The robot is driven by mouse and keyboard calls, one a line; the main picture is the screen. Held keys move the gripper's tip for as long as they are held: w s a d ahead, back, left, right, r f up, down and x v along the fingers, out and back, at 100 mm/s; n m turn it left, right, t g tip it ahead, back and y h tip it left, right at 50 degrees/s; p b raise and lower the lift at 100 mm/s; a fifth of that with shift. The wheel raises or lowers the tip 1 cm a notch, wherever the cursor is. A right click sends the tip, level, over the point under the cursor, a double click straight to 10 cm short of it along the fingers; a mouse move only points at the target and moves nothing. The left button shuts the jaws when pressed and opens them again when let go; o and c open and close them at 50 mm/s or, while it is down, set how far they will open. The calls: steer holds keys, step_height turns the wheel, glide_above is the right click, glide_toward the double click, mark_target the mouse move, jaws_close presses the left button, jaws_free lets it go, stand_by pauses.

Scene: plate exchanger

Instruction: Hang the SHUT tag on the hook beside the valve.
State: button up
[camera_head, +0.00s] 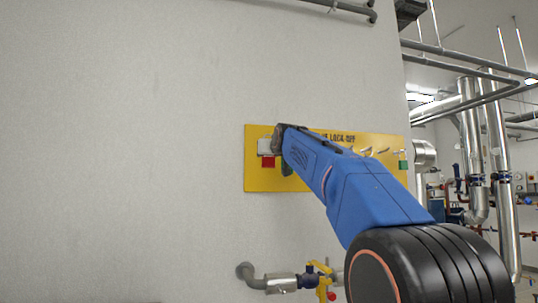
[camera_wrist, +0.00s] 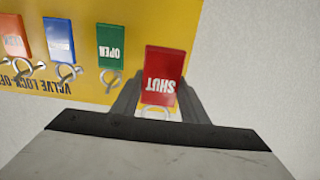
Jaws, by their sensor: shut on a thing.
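The red SHUT tag (camera_wrist: 163,72) is upside down in the wrist view, between the two fingers of my gripper (camera_wrist: 157,98). My gripper is shut on it near its ring end. In the head view my gripper (camera_head: 272,143) is at the left part of the yellow lock-off board (camera_head: 256,181), with the red tag (camera_head: 268,162) showing just below it. I cannot tell whether its ring is still on a hook. The valve with a yellow handle (camera_head: 318,271) is on the pipe low on the wall. The hook beside it cannot be made out.
The green OPEN tag (camera_wrist: 111,46) hangs close beside my gripper. A blue tag (camera_wrist: 58,40) and an orange-red tag (camera_wrist: 14,36) hang farther along the board. The wall (camera_head: 130,150) left of the board is bare. Pipes (camera_head: 470,130) stand at the right.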

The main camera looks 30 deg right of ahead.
steer(key=x, duration=0.8)
steer(key=shift+w, duration=0.25)
stand_by(2.7)
steer(key=shift+s, duration=0.15)
steer(key=shift+r+v, duration=0.1)
steer(key=shift+v, duration=1.85)
steer(key=shift+r+v, duration=0.15)
steer(key=shift+v, duration=1.8)
